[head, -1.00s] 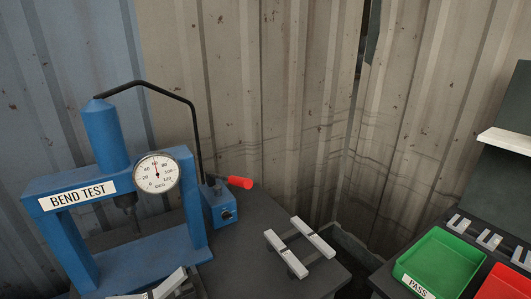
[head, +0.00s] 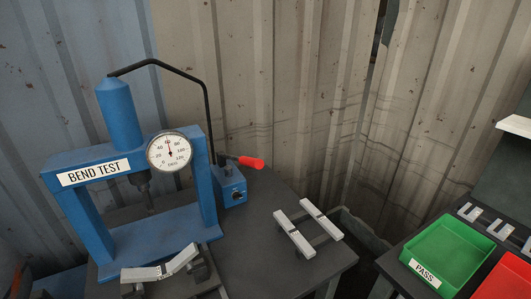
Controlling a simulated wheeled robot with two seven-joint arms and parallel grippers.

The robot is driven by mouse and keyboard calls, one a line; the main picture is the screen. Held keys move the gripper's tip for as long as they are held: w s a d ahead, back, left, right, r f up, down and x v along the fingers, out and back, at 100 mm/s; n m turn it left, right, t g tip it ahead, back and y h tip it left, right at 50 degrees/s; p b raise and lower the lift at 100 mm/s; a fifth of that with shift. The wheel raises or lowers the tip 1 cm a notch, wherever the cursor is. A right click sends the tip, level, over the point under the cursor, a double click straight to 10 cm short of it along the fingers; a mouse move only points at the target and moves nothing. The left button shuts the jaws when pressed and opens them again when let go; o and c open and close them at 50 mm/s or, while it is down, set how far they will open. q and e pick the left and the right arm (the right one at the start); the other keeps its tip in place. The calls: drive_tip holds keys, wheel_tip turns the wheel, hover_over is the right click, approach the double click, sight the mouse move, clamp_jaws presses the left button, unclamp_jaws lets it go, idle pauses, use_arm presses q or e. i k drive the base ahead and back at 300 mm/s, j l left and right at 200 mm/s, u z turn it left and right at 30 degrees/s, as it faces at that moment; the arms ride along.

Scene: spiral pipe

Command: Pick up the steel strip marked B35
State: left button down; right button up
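Two straight light steel strips lie side by side across a dark rack on the grey table, right of the blue press. They are the left strip (head: 294,235) and the right strip (head: 321,219). A third, bent strip (head: 160,271) rests on dark supports at the front of the press, in a shallow V. Any marks on the strips are too small to read, so I cannot tell which is B35. Neither of my grippers shows in the head view.
The blue press (head: 115,167) marked BEND TEST has a dial gauge (head: 170,151) and a pump with a red-handled lever (head: 251,162). A green PASS tray (head: 452,249) and a red tray (head: 505,280) stand at right. Between the press and rack, the table (head: 252,240) is clear.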

sight(164, 270)
drive_tip(key=u, duration=1.05)
drive_tip(key=l+u, duration=0.1)
drive_tip(key=u, duration=0.15)
drive_tip(key=l+u, duration=0.15)
drive_tip(key=u, duration=0.15)
